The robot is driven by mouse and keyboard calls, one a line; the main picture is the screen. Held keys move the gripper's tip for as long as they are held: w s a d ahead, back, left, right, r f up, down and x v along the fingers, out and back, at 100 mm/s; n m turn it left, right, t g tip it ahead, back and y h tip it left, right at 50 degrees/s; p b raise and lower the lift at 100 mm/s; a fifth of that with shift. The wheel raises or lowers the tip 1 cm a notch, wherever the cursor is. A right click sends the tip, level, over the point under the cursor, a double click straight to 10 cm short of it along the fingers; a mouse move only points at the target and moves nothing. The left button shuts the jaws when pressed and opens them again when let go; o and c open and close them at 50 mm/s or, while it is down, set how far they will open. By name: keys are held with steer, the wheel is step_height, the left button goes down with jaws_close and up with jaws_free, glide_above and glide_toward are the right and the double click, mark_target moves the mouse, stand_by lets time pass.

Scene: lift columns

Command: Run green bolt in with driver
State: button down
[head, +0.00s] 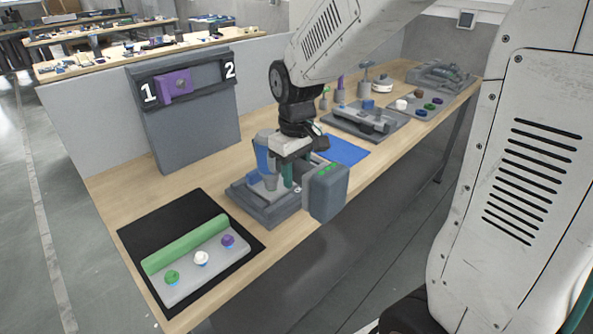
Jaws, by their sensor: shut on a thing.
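The green bolt (172,277) stands with its head up at the near left end of a grey plate (190,285). A white bolt (201,258) and a purple bolt (228,241) stand in a row with it. My gripper (288,160) is shut on the driver, above a dark grey holder (244,200). The driver shows a blue body (263,155) and a dark grey block with green marks (327,192). The gripper hides part of the driver. Whether the driver touches the holder cannot be told.
A green bar (185,243) lies along the plate, on a black mat (140,228). Behind stands a grey panel (197,125) marked 1 and 2, with a purple block (174,84). A blue mat (346,151) and trays of parts (370,122) lie farther right.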

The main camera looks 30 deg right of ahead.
steer(key=shift+r, duration=0.15)
steer(key=shift+r, duration=2.4)
steer(key=shift+r, duration=2)
